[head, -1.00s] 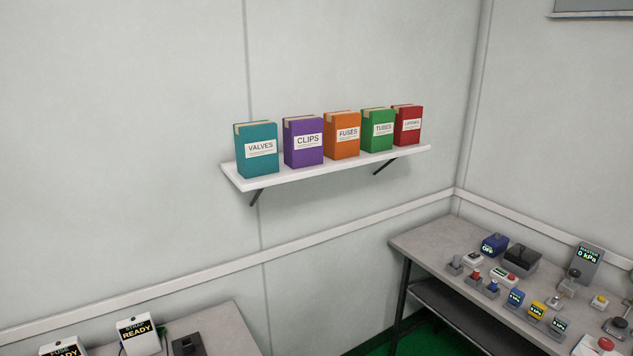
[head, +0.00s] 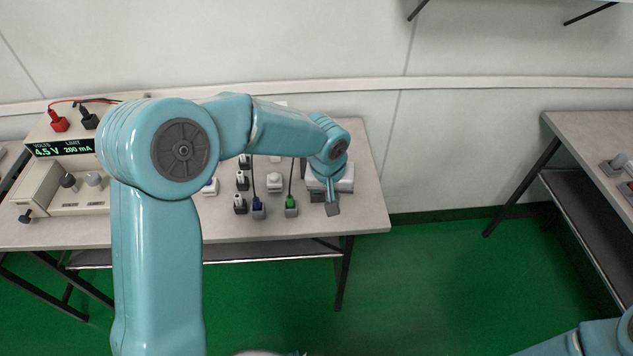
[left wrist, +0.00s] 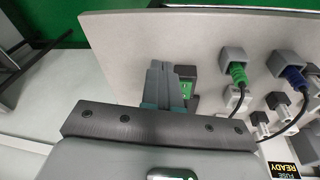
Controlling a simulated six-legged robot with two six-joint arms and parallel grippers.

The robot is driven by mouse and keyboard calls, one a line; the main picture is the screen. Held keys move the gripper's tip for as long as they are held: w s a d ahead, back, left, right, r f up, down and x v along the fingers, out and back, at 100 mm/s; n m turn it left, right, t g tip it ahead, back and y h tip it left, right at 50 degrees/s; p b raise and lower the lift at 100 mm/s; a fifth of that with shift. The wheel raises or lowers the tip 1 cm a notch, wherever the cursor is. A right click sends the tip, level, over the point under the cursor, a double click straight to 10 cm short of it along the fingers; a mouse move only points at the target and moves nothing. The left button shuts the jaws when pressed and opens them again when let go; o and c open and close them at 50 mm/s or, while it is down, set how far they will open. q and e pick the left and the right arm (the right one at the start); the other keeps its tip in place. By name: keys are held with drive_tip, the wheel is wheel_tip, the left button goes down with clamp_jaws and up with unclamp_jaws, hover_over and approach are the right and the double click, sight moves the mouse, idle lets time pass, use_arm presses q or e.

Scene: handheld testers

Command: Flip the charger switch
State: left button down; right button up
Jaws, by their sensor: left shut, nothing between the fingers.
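My left gripper (head: 332,207) hangs over the right end of the bench, near its front edge, with its fingers pointing down. In the left wrist view its grey fingers (left wrist: 163,86) are shut together and empty. Right beside and partly behind them is a small dark unit with a green lit patch (left wrist: 187,90). I see no readable charger label, so I cannot tell whether this unit is the charger switch, or whether the fingers touch it. In the head view my wrist hides most of that area. My right gripper is out of view; only part of that arm shows at the bottom right.
Left of the gripper stand a green plug (head: 291,203) and a blue plug (head: 258,207) in grey sockets with black cables. Several black-and-white plugs are close by. A power supply (head: 64,147) is at the far left. Another bench (head: 590,128) stands to the right across green floor.

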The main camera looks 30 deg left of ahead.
use_arm(q)
drive_tip(key=w+a+r+n+y, duration=0.1)
drive_tip(key=a+r, duration=0.1)
drive_tip(key=r, duration=0.3)
drive_tip(key=w+a+r+n+t+y+b, duration=0.1)
drive_tip(key=a+r, duration=0.2)
drive_tip(key=r, duration=0.2)
drive_tip(key=shift+r+n+y, duration=0.3)
drive_tip(key=shift+n, duration=0.1)
drive_tip(key=shift+a, duration=0.1)
drive_tip(key=x, duration=1.2)
drive_tip(key=shift+s+f, duration=0.15)
drive_tip(key=shift+f, duration=1)
